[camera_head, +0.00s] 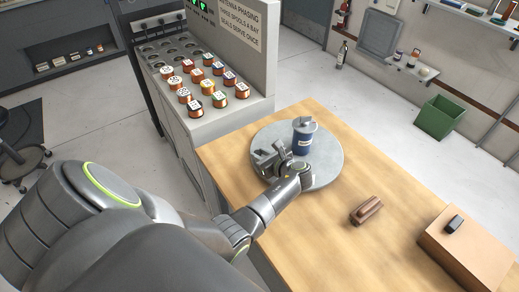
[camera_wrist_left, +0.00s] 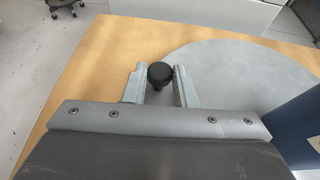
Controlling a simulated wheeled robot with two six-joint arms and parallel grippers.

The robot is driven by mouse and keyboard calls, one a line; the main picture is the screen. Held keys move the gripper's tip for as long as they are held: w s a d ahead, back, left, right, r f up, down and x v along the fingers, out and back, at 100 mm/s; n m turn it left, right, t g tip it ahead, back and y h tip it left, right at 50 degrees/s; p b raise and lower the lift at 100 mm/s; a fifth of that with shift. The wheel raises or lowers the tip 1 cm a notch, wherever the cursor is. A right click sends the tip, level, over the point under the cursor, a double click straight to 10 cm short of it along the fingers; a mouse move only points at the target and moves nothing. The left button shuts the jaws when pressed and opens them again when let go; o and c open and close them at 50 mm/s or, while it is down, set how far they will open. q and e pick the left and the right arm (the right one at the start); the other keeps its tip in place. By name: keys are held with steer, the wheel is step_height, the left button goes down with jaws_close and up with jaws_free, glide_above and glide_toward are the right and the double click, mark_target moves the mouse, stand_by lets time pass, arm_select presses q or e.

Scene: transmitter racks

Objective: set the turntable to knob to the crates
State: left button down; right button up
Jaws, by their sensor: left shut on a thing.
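The turntable (camera_head: 325,165) is a round grey disc on the wooden table, near the end by the spool rack. Its knob (camera_wrist_left: 160,74) is small, round and black, near the disc's left edge in the wrist view. My left gripper (camera_wrist_left: 160,83) has its two fingers closed on either side of the knob. In the head view the left gripper (camera_head: 264,160) is over the disc's left side and hides the knob. A blue can (camera_head: 302,139) with a grey top stands upright on the disc. My right gripper is not in view.
A green crate (camera_head: 440,117) stands on the floor at the right. A rack with several copper spools (camera_head: 200,75) adjoins the table's far left end. A brown block (camera_head: 367,210) and a cardboard box (camera_head: 470,245) with a dark item sit on the table. The table between is clear.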

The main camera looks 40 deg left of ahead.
arm_select(q)
steer(key=shift+s+d+n+g+b, duration=0.15)
steer(key=shift+s+d+n+g, duration=0.1)
steer(key=shift+d+n+g, duration=0.3)
steer(key=shift+s+d+n+g+b, duration=0.25)
steer(key=shift+d+n+g, duration=0.2)
steer(key=shift+d+g, duration=0.25)
steer(key=shift+s+d+n+g+b, duration=0.1)
steer(key=shift+s+d+n+g, duration=0.15)
steer(key=shift+d+n+g, duration=0.3)
steer(key=shift+d, duration=0.25)
steer(key=shift+n+g, duration=0.25)
steer(key=shift+g, duration=0.15)
steer(key=shift+s+d, duration=0.1)
steer(key=c, duration=1.2)
jaws_free()
steer(key=shift+d, duration=0.1)
